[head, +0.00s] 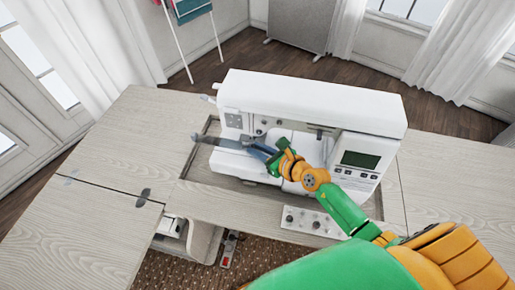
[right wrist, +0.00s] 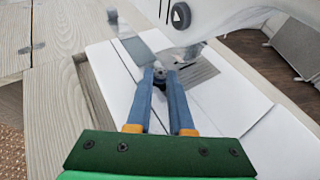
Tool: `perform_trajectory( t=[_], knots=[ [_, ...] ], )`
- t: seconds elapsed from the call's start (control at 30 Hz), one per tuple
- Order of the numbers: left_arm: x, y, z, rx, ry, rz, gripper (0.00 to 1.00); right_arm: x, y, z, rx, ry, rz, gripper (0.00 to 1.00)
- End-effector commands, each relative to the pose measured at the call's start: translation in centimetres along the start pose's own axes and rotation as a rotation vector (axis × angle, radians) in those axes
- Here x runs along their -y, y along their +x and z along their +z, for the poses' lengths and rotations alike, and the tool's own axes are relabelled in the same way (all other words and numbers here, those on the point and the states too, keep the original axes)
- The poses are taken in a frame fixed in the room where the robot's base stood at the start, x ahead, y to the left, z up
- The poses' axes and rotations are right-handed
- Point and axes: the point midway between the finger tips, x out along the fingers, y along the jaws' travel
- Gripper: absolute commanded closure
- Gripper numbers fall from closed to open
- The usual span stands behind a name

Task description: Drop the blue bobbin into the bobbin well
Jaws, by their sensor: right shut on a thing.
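My right gripper (head: 262,150) reaches from the right over the flat bed of the white sewing machine (head: 310,100), below its arm. In the right wrist view the blue fingers (right wrist: 165,74) close together at their tips. A small dark greyish piece, which I take to be the blue bobbin (right wrist: 164,61), shows between the tips. It is mostly hidden, and its blue colour cannot be made out. A grey metal plate (right wrist: 197,71) lies on the white bed just right of the fingertips. I cannot pick out the bobbin well's opening. My left gripper is not in view.
The machine sits in a recess of the wooden cabinet table (head: 120,130). Its upright with a screen (head: 361,160) stands right of my gripper. A white panel with several knobs (head: 312,221) is in front. Bare tabletop lies at the left.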

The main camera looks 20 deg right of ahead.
Motion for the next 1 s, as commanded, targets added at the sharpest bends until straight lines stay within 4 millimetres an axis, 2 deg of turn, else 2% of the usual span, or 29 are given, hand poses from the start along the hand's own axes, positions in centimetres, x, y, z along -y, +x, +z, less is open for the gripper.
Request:
perform_trajectory(
  t=[0.3, 0.33, 0.4, 0.43, 0.73, 0.87, 1.0],
  knots=[
    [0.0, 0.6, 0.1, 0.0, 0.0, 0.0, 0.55, -0.1, 0.3, -0.8, -0.004, -0.001, 0.002, 1.0],
    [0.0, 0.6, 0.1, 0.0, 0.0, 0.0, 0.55, -0.1, 0.3, -0.9, -0.005, 0.0, 0.002, 0.73],
    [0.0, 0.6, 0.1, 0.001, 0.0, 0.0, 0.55, -0.1, 0.3, -0.9, -0.007, 0.0, 0.003, 0.54],
    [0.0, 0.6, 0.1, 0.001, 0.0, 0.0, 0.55, -0.1, 0.3, -1.0, -0.008, 0.0, 0.003, 0.5],
    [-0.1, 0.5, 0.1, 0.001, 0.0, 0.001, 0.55, -0.2, 0.2, -1.0, -0.011, 0.0, 0.005, 0.5],
    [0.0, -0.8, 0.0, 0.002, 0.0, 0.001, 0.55, -0.2, -0.4, 0.5, -0.009, 0.001, 0.005, 0.5],
    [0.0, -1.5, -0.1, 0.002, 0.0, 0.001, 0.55, -0.1, -3.8, 0.4, -0.01, -0.002, 0.003, 0.5]
  ],
)
